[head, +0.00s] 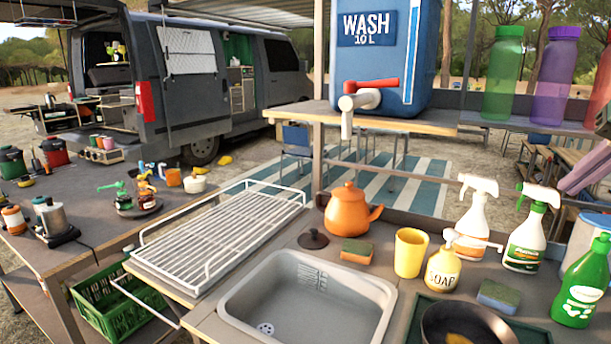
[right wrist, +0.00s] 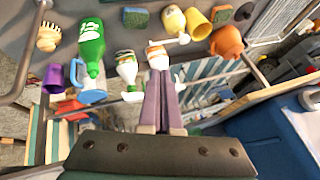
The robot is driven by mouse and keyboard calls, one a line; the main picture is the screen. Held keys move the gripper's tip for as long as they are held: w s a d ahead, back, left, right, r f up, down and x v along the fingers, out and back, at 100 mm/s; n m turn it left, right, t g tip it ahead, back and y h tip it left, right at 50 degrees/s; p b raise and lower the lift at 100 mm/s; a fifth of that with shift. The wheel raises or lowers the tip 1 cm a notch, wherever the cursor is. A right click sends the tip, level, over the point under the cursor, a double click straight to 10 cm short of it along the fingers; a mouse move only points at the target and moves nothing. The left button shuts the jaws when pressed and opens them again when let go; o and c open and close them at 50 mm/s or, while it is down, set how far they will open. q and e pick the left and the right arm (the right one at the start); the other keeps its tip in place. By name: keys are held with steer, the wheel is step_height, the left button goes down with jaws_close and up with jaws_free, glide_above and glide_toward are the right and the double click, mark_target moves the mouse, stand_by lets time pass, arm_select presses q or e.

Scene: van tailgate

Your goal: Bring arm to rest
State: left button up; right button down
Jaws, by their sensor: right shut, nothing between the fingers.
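My right gripper (head: 578,182) shows at the right edge of the head view, as pale purple fingers above the counter's back right. In the right wrist view its two fingers (right wrist: 160,78) lie together, shut, with nothing between them. Beyond their tips are a spray bottle with an orange label (right wrist: 158,55) and a green-labelled spray bottle (right wrist: 127,70). The fingers appear apart from both in the head view, where the bottles (head: 471,220) (head: 526,230) stand upright. My left gripper is in neither view.
The blue wash tank (head: 400,60) stands on a raised shelf (head: 430,125); its side (right wrist: 265,140) is close in the right wrist view. Tall bottles (head: 503,75) line the shelf at right. A green bottle (head: 582,285), pan (head: 465,325), soap bottle (head: 443,268) and yellow cup (head: 410,252) crowd the counter.

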steer(key=s+d+f+n+g+h, duration=0.2)
steer(key=s+d+n+g+h, duration=0.25)
steer(key=s+d, duration=0.3)
steer(key=s+a+f+n+t+y, duration=0.1)
steer(key=s+a+f+n, duration=0.1)
steer(key=s+a+f, duration=0.35)
steer(key=s+a+f+n, duration=0.2)
steer(key=s+a+f, duration=0.1)
steer(key=a+f, duration=0.5)
steer(key=s+a+y, duration=0.4)
steer(key=s+a, duration=0.9)
steer(key=s, duration=0.4)
step_height(320, 180, up, 39)
steer(key=p, duration=3.8)
steer(key=shift+s+a+n, duration=0.15)
steer(key=shift+a+n, duration=0.2)
steer(key=shift+a, duration=0.05)
